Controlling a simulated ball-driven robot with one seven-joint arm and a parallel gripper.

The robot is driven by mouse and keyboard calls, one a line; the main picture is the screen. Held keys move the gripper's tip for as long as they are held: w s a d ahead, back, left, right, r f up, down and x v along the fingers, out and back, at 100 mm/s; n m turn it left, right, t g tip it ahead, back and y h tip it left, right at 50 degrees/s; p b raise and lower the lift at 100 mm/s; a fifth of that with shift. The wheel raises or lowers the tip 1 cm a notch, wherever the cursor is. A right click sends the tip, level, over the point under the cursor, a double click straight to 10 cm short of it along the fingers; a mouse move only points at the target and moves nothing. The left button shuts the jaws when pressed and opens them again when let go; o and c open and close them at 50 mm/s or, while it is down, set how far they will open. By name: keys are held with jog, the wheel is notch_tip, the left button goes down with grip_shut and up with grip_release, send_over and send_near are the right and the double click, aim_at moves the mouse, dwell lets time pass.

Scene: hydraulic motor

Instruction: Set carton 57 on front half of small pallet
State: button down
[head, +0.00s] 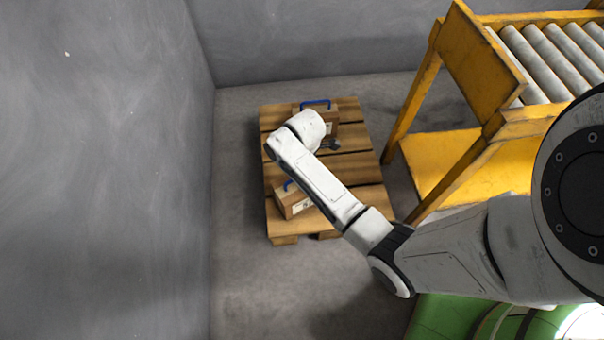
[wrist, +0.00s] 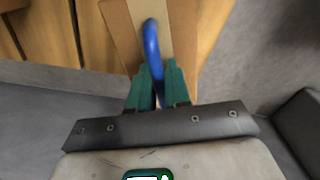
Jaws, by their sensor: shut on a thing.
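A wooden pallet (head: 350,166) stands on the floor beside the grey wall. A brown carton (head: 294,203) with a blue handle is at its front left, partly behind my arm. A second brown carton (head: 331,126) with a blue handle sits at the back of the pallet, partly covered by my wrist. My gripper (wrist: 160,82) has its green fingers shut on a blue handle (wrist: 152,45) of a carton (wrist: 124,28). The head view hides the fingers. No carton number is readable, and I cannot tell whether the held carton touches the planks.
A yellow roller conveyor frame (head: 487,62) with grey rollers stands to the right of the pallet, its leg near the right edge. Grey walls close the left and back. The floor (head: 245,285) in front of the pallet is clear. A green object (head: 440,318) is at lower right.

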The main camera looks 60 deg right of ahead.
jog(key=shift+d+r, duration=0.1)
jog(key=c, duration=1.5)
grip_release()
jog(key=o, duration=0.4)
